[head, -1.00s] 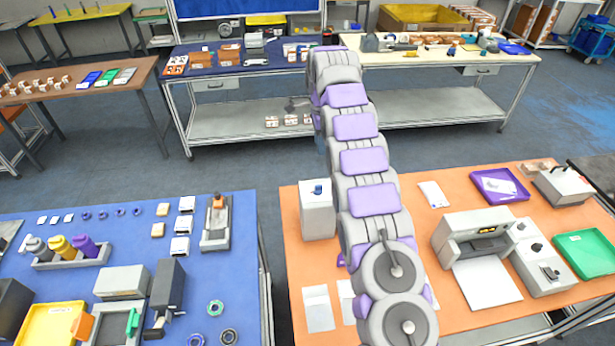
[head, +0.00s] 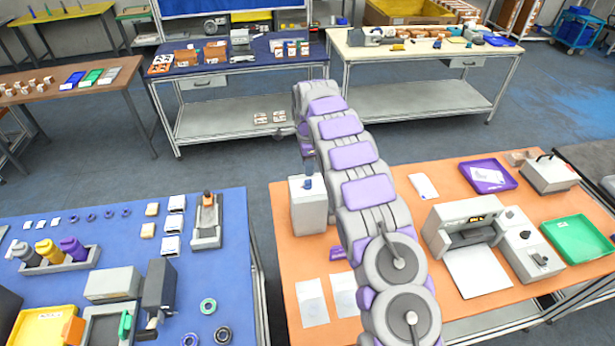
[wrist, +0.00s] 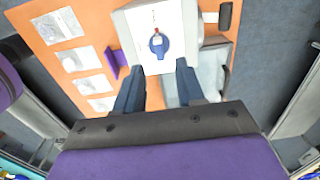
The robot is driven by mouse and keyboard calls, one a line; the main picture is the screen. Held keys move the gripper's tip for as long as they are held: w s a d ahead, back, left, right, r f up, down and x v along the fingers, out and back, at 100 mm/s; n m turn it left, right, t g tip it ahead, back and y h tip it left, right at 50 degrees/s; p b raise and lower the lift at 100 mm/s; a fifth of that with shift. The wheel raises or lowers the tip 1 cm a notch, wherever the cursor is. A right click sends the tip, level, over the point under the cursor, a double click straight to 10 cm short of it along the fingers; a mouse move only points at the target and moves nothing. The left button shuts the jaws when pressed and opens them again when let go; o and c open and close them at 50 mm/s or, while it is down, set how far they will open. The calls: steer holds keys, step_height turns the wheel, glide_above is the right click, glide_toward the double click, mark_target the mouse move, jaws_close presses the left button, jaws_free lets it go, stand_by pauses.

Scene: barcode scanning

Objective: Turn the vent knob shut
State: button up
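The vent knob (head: 308,184) is blue and sits on top of a white box (head: 309,212) at the left edge of the orange table. In the wrist view the round knob (wrist: 159,47) has a pointer with a red mark, on the white top face (wrist: 145,25) of the box. My gripper (wrist: 157,78) is open, with its two dark blue fingers apart and nothing between them. In the head view my gripper (head: 308,163) hangs above the knob, partly hidden by my arm.
White sheets (head: 312,302) lie on the orange table (head: 400,185) in front of the box. A grey machine (head: 465,225), a purple tray (head: 486,176) and a green tray (head: 580,238) stand to the right. A blue table (head: 100,232) is to the left across a gap.

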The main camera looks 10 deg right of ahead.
mark_target(307, 180)
step_height(307, 180, down, 6)
steer(key=shift+a+f, duration=0.1)
stand_by(0.4)
jaws_close()
